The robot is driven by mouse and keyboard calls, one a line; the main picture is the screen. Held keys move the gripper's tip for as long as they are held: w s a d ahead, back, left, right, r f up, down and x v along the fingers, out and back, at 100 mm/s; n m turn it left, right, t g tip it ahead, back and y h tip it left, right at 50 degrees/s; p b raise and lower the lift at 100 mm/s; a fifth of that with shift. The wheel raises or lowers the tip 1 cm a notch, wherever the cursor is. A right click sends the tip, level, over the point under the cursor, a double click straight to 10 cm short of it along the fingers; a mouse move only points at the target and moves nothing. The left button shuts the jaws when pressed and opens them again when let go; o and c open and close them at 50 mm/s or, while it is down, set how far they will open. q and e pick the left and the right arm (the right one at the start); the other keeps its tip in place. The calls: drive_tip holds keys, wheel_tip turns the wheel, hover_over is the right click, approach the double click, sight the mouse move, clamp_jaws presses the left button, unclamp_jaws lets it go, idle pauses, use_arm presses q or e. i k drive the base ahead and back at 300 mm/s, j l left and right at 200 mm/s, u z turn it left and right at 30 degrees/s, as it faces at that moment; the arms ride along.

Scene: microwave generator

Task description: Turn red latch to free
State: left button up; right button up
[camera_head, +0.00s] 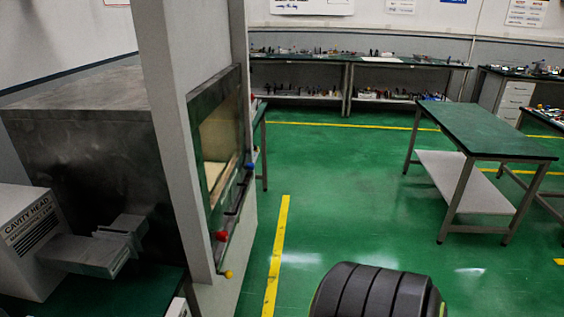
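A small red knob (221,236), which looks like the red latch, sits low on the near edge of a dark-framed door (216,140) on the microwave generator cabinet at the left. The door is seen at a steep angle, and its window shows a pale interior. A yellow knob (228,274) is below the red one, and a blue knob (249,166) is farther back along the frame. The latch's exact turn position is too small to tell.
A grey metal box (85,130) and a white "CAVITY HEAD" unit (36,240) stand left of the cabinet's pale upright (170,100). Green floor with a yellow line (277,255) is open right of the door. A green-topped table (480,130) stands at right; benches line the back wall.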

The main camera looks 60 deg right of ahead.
sight(223, 236)
drive_tip(key=z, duration=1.5)
drive_tip(key=l, duration=0.35)
drive_tip(key=i+l+u, duration=0.1)
drive_tip(key=l, duration=0.25)
drive_tip(key=i, duration=0.05)
